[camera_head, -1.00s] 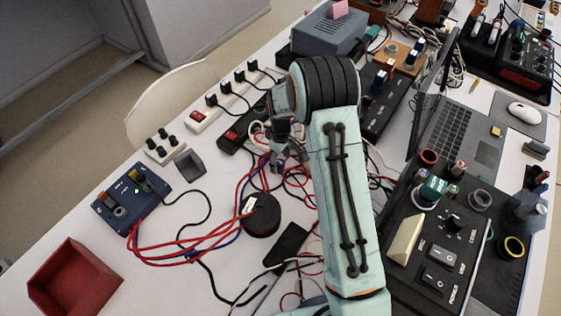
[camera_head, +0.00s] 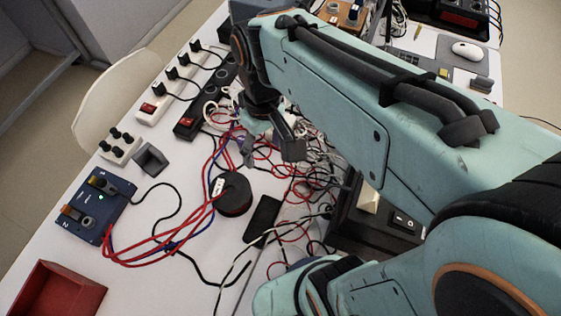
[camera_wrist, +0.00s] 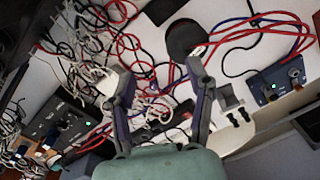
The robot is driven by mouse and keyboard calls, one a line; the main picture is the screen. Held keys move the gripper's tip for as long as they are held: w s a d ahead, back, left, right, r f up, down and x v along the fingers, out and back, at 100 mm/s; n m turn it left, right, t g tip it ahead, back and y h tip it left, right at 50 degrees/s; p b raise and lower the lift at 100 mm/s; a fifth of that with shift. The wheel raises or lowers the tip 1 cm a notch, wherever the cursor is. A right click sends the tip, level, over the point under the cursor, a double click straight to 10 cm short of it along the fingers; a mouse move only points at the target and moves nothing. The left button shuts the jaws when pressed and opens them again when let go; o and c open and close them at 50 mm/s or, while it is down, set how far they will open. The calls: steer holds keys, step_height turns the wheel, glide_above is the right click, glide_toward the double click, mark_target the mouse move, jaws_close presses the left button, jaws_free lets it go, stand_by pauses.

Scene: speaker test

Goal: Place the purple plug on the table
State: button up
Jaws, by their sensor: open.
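My gripper (camera_head: 270,150) hangs over the cable tangle near the middle of the white table (camera_head: 165,285). In the wrist view its two fingers are spread apart (camera_wrist: 160,78), with cables and table visible between them. I see nothing held. I cannot make out a purple plug for certain in either view; the cables and my arm hide part of the table. A round black speaker (camera_head: 234,196) with a white label sits just below my gripper in the head view; it also shows in the wrist view (camera_wrist: 186,38).
A blue box (camera_head: 93,210) with red and blue cables and a red tray (camera_head: 55,292) are at left. A white power strip (camera_head: 157,104) and a black one (camera_head: 193,118) lie behind. A dark switch panel (camera_head: 350,228) is partly behind my arm. The front left table is mostly clear.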

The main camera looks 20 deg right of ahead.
steer(key=s+m, duration=0.2)
steer(key=s, duration=0.9)
steer(key=shift+f+m, duration=0.25)
steer(key=shift+m, duration=0.15)
